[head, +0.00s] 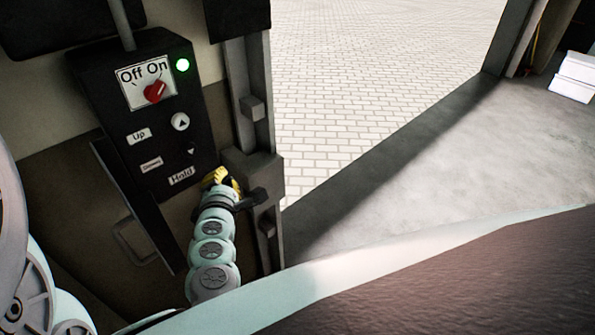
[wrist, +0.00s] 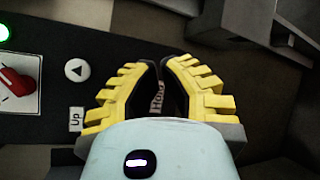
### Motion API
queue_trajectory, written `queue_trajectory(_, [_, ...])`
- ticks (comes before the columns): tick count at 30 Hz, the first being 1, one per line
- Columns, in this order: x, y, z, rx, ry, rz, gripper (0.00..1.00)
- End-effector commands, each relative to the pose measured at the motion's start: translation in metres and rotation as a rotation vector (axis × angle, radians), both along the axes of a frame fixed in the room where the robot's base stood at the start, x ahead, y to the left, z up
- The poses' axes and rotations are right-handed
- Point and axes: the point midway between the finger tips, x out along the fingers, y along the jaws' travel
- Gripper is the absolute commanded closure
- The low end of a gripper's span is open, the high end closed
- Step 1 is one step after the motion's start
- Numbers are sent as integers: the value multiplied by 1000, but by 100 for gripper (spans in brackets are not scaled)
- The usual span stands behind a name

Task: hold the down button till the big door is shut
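The black control box (head: 150,115) hangs on the wall at left in the head view. The down button (head: 191,152), a small dark button with a down arrow, sits below the round up button (head: 180,121). My gripper (head: 216,176) is just right of the box's lower end, near the "Hold" label (head: 181,176); I cannot tell whether it touches the box. In the wrist view the yellow fingertips (wrist: 160,63) nearly meet, with nothing seen between them, and the down button is hidden. The big door's panel is not in view; the doorway (head: 370,100) stands open onto paving.
A red switch (head: 154,91) and a lit green lamp (head: 183,65) are on the box. A grey door post (head: 248,90) with brackets stands close right of my gripper. White boxes (head: 573,77) lie at far right. The concrete floor (head: 430,170) by the doorway is clear.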

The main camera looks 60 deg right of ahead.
Motion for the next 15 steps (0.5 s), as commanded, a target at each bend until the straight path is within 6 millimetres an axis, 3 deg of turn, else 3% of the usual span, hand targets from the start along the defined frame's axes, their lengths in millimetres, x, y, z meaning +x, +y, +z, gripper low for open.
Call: queue_trajectory(15, [5,-4,1,-3,4,-7,100])
